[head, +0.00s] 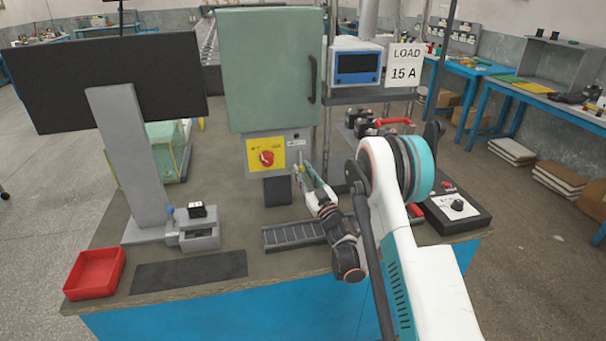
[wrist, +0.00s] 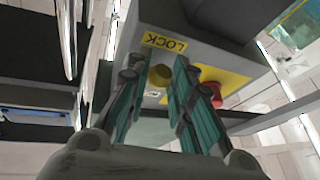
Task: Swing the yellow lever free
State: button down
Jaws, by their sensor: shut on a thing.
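The yellow lever (wrist: 160,75) shows in the wrist view as a rounded yellow end between my fingers, below the upside-down LOCK label (wrist: 165,42). It sits on the front of the grey box (head: 283,143) under the green cabinet (head: 270,70). My gripper (head: 302,170) is at the right part of that box front, its teal fingers shut on the lever. In the head view only a small bit of yellow shows at the fingertips. The rest of the lever is hidden by my fingers, so its exact angle cannot be told.
A red knob (head: 266,158) on a yellow plate (head: 252,146) is just left of my gripper. A grey slotted tray (head: 290,236) lies below my arm. A red bin (head: 95,272) and dark mat (head: 190,271) are at the front left. A black control box (head: 462,221) stands right.

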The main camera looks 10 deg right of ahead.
jog(key=c, duration=1.4)
grip_release()
notch_tip(320, 180, up, 10)
jog(key=shift+s+f, duration=0.1)
